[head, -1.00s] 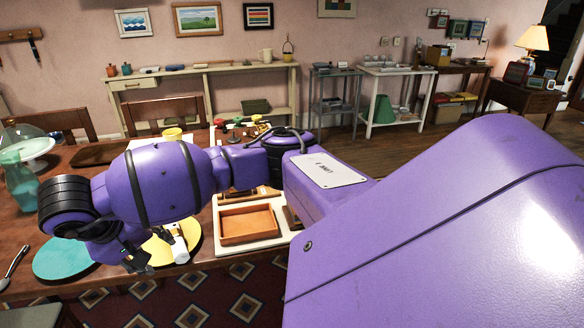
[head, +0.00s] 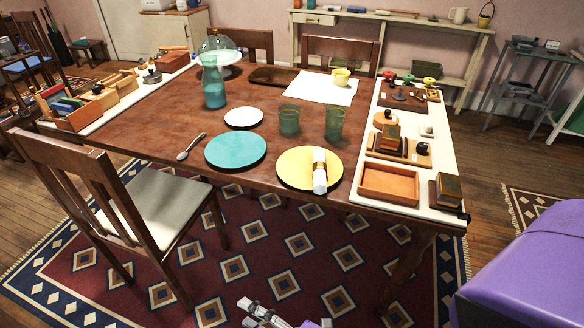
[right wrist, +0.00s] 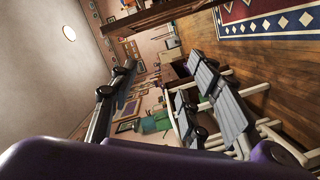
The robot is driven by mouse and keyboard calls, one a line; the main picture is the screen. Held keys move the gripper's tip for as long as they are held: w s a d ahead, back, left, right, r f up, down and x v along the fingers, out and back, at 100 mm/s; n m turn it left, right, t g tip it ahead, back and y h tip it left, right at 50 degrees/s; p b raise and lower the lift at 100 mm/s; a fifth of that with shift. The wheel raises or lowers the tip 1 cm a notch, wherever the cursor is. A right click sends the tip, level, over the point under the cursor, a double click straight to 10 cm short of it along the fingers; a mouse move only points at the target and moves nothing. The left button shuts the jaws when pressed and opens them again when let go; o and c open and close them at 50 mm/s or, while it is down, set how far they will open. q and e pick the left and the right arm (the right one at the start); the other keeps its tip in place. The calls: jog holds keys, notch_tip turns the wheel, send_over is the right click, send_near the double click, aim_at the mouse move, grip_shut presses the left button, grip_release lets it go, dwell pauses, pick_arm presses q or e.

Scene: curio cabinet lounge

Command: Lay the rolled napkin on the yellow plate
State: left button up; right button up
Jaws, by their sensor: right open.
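The plate sits at the near edge of the wooden table. My right gripper (head: 251,311) shows at the bottom edge of the head view, well short of the table and partly cut off. It is open and apart from the napkin; its spread fingers also show in the right wrist view (right wrist: 162,66). My left gripper is not in view.
A teal plate (head: 235,151) and a spoon (head: 191,147) lie left of the yellow plate. Two green glasses (head: 289,121) stand behind it. An orange tray (head: 389,184) is to its right. A chair (head: 150,190) stands at the near left.

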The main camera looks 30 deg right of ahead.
jog(key=s+d+f+m+g+h, duration=0.4)
jog(key=s+d+f+m, duration=0.2)
jog(key=s, duration=0.5)
jog(key=s+d+f+m+g+h, duration=0.3)
jog(key=s+d+f+m, duration=0.3)
jog(key=s+f+m, duration=0.5)
jog(key=shift+s+d+f+g+h, duration=0.15)
jog(key=shift+s+d+g+h, duration=0.25)
jog(key=shift+g, duration=0.1)
